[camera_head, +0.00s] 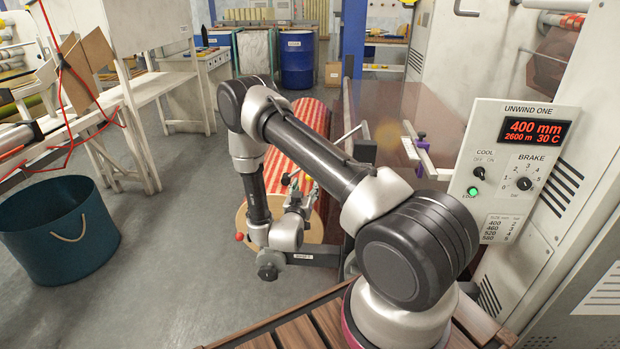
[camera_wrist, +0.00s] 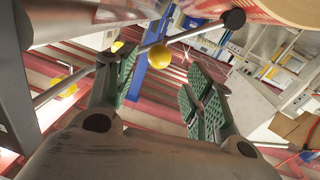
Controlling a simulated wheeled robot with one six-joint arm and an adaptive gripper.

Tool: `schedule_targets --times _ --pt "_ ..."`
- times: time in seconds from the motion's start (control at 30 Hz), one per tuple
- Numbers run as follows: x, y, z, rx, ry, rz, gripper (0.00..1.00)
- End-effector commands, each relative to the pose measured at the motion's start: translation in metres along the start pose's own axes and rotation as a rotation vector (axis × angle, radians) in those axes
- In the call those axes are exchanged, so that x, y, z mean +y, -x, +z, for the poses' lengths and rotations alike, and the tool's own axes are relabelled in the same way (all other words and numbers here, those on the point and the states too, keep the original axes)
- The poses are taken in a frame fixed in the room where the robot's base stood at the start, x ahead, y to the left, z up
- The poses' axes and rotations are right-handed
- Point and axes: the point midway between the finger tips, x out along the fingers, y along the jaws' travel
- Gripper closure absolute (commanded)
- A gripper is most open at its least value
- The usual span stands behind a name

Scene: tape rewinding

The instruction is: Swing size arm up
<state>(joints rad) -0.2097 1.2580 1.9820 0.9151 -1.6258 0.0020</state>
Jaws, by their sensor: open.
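In the wrist view a thin grey rod with a dark round end (camera_wrist: 233,19), which looks like the size arm, slants across the picture. A yellow ball (camera_wrist: 158,56) shows between the two fingers there; I cannot tell whether it belongs to the rod. My gripper (camera_wrist: 157,82) is open, with green pads and nothing visibly held between them. The rod passes across the gap at the fingertips; contact cannot be told. In the head view my gripper (camera_head: 296,194) is low beside the red-and-gold striped roll (camera_head: 309,118), and my arm hides part of that area.
The unwind panel (camera_head: 498,213) at right reads 400 mm, with a brake knob (camera_head: 524,184) and a lit green button (camera_head: 473,192). A dark labelled bar (camera_head: 315,259) lies below my gripper. A blue bin (camera_head: 62,235) stands left. Open floor lies between.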

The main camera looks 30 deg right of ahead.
Motion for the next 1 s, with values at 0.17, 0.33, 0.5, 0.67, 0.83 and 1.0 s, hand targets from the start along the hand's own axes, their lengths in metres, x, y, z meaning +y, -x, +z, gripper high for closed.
schedule_targets --times 0.17,0.33,0.5,0.67,0.83,1.0 --pt "0.002 -0.023 0.000 0.008 0.001 0.006 0.47" --pt "0.003 -0.052 0.000 0.007 0.002 0.006 0.47" --pt "0.002 -0.070 0.000 0.006 0.002 0.004 0.47" --pt "0.001 -0.075 0.000 0.006 0.003 0.001 0.47" --pt "0.001 -0.075 0.000 0.005 0.003 0.001 0.47" --pt "0.001 -0.075 0.000 0.005 0.003 0.001 0.78"
